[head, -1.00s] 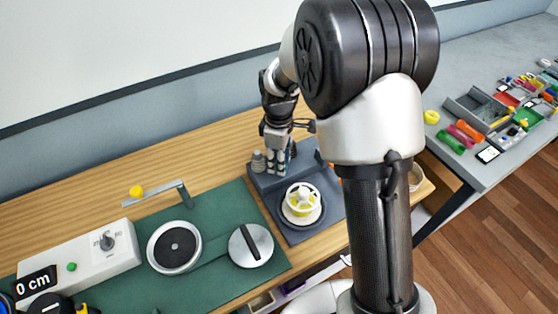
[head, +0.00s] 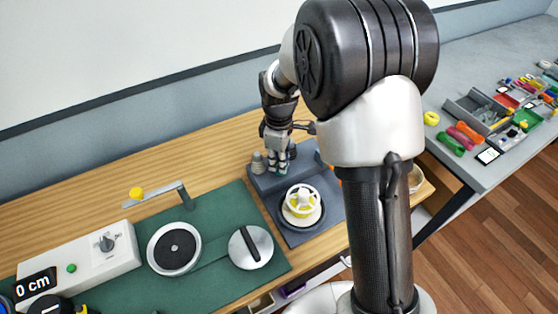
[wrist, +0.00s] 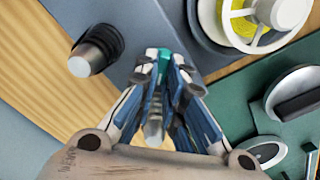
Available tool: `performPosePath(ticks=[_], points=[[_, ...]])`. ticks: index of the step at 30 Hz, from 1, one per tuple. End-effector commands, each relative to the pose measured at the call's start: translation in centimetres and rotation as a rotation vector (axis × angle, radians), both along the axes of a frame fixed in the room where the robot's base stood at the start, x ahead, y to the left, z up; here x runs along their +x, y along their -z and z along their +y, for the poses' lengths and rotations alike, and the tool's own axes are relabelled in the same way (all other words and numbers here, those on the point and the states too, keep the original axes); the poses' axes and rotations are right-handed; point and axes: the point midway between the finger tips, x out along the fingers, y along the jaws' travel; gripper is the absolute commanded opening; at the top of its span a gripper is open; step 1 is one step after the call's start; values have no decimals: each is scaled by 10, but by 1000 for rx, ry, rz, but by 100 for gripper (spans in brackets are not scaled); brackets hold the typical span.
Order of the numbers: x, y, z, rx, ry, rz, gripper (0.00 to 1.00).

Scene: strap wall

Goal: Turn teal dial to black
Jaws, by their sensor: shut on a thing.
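The teal dial (wrist: 165,57) shows in the wrist view as a small teal piece between my fingertips; most of it is hidden by the fingers. My gripper (wrist: 163,62) is shut on it. In the head view my gripper (head: 279,168) points down at the back left of the dark grey panel (head: 300,235), and the dial is hidden there. I cannot make out a black mark or where the dial points.
A grey knob (head: 258,162) stands just left of my gripper and also shows in the wrist view (wrist: 95,50). A yellow-and-white handwheel (head: 302,201) is in front. A green mat (head: 215,215) with a silver disc (head: 251,246) lies to the left.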

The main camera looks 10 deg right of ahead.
Motion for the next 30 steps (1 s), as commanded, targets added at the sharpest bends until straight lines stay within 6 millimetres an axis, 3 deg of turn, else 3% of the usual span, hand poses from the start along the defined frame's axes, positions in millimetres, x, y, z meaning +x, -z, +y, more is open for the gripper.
performPosePath(ticks=[11, 30], points=[[1, -2, -1, 0, 169, 0, 0], [3, -2, -4, 0, 766, 0, 0]])
